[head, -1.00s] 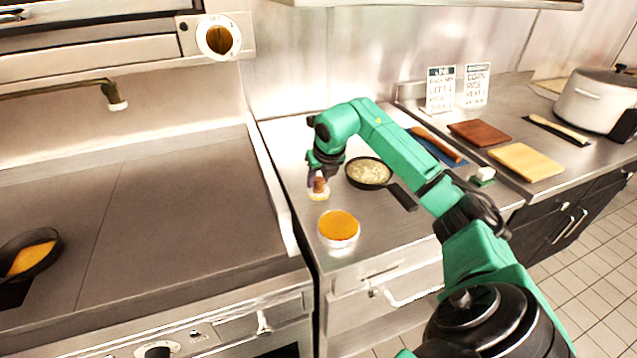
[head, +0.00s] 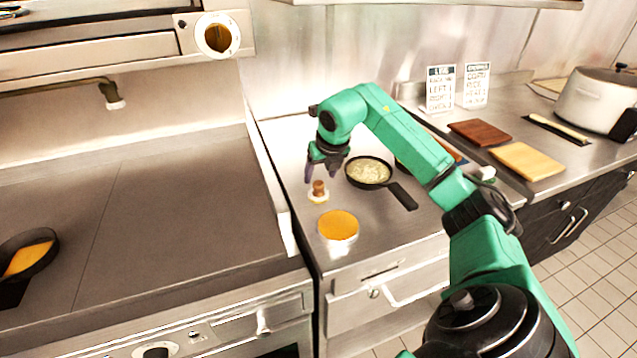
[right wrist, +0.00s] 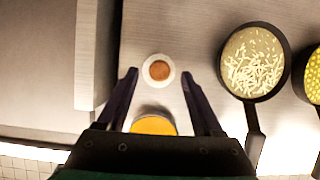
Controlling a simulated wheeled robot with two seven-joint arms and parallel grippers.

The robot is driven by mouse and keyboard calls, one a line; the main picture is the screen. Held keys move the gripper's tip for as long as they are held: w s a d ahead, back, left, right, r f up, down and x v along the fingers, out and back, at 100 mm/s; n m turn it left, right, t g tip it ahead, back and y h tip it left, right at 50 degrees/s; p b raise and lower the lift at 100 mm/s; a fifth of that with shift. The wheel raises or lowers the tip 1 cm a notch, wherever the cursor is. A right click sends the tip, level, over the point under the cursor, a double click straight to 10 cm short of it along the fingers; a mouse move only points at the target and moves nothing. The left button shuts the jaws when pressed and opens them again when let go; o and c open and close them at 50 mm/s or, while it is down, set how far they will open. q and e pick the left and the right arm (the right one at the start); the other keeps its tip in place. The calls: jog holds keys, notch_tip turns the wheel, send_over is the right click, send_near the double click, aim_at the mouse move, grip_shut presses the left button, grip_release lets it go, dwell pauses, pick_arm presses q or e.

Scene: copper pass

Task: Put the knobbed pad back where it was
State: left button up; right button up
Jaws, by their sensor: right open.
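The knobbed pad (head: 318,193) stands upright on the steel counter, a pale round base with a brown knob on top. It also shows from above in the right wrist view (right wrist: 158,70), between and just beyond my fingertips. My right gripper (head: 323,172) is open and empty above the pad, its fingers apart from the knob. In the right wrist view its two dark fingers (right wrist: 158,78) are spread wide. My left gripper is not in view.
A round container with an orange top (head: 338,226) stands in front of the pad. A small black pan (head: 368,171) with pale shreds is to the right. The griddle (head: 180,200) lies left, with another pan (head: 30,256) at its edge. Boards (head: 527,161) and a pot (head: 597,100) are farther right.

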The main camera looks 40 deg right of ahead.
jog(key=v, duration=0.7)
jog(key=shift+r, duration=0.2)
jog(key=shift+s+a+r, duration=0.1)
jog(key=shift+s, duration=0.05)
